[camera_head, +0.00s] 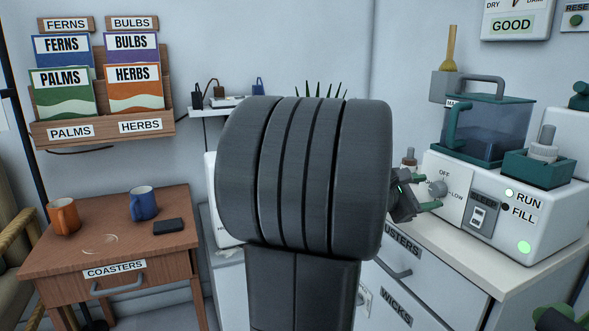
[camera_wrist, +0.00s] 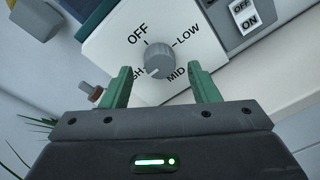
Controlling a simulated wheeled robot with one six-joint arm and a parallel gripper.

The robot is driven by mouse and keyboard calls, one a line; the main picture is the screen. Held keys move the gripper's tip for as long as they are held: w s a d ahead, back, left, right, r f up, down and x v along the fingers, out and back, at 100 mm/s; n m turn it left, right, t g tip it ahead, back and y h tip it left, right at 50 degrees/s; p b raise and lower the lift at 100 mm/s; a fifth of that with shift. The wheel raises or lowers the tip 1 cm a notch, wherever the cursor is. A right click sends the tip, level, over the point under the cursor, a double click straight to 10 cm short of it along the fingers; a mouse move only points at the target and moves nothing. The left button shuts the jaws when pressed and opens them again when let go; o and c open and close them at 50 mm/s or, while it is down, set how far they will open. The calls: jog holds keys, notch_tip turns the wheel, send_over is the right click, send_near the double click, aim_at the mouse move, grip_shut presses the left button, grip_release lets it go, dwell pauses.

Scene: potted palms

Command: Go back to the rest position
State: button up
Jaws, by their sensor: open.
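My gripper (camera_wrist: 160,78) is open, with a green finger on either side of a grey round knob (camera_wrist: 159,58) in the wrist view. The knob sits on a white panel lettered OFF, LOW, MID and a partly hidden HIGH. A pale mark on the knob faces the lower edge; I cannot tell which setting it meets. No contact between fingers and knob is clear. In the head view my gripper (camera_head: 428,198) shows small at the front of the white machine (camera_head: 530,238), beside the knob (camera_head: 438,188). My dark arm covers the middle of that view.
At left a wooden table (camera_head: 155,245) holds an orange mug (camera_head: 64,217), a blue mug (camera_head: 143,204) and a dark phone-like object (camera_head: 168,227).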

jog(key=shift+x, duration=1.05)
jog(key=shift+a, duration=0.15)
